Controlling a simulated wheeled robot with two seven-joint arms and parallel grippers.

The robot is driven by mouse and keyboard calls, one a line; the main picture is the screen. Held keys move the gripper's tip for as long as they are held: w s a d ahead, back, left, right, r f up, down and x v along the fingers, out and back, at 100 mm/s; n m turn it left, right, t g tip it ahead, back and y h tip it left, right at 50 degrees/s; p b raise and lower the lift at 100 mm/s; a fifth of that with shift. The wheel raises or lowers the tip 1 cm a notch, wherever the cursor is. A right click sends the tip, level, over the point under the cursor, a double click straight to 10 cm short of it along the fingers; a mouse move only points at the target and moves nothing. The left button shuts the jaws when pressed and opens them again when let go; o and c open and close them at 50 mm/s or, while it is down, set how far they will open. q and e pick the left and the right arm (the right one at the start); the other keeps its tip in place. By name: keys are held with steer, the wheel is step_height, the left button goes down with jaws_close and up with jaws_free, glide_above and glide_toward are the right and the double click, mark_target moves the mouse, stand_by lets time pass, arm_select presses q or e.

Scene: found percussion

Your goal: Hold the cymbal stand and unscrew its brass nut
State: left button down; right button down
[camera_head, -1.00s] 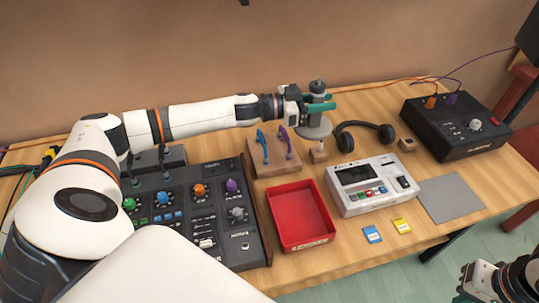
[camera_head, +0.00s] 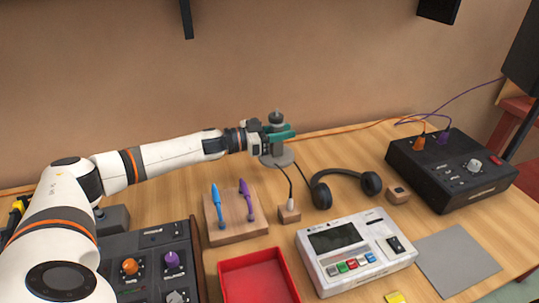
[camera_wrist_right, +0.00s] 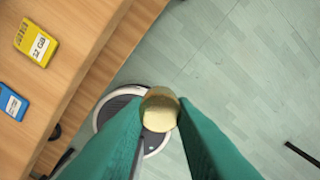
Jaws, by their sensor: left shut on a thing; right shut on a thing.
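The cymbal stand, with a dark knob-like top (camera_head: 276,117) and a round grey disc (camera_head: 277,159) below, is upright at the back of the table. My left gripper (camera_head: 280,134), with green fingers, is shut around its upper part from the left and hides some of it. In the right wrist view, my right gripper (camera_wrist_right: 160,112) is shut on the brass nut (camera_wrist_right: 159,108), a round gold piece between its green fingertips. The nut is off the stand, over the floor beside the table edge. My right gripper is outside the head view.
A wooden block with blue and purple sticks (camera_head: 236,226), headphones (camera_head: 345,190) and a small wooden block (camera_head: 289,212) lie near the stand. A red tray (camera_head: 258,280), a white device (camera_head: 352,250) and a grey pad (camera_head: 455,262) are in front. A black box (camera_head: 450,178) stands right.

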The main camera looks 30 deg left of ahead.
mark_target(281, 153)
arm_select(q)
steer(key=shift+f+b, duration=0.35)
steer(key=shift+f, duration=3.2)
steer(key=c, duration=1.1)
jaws_free()
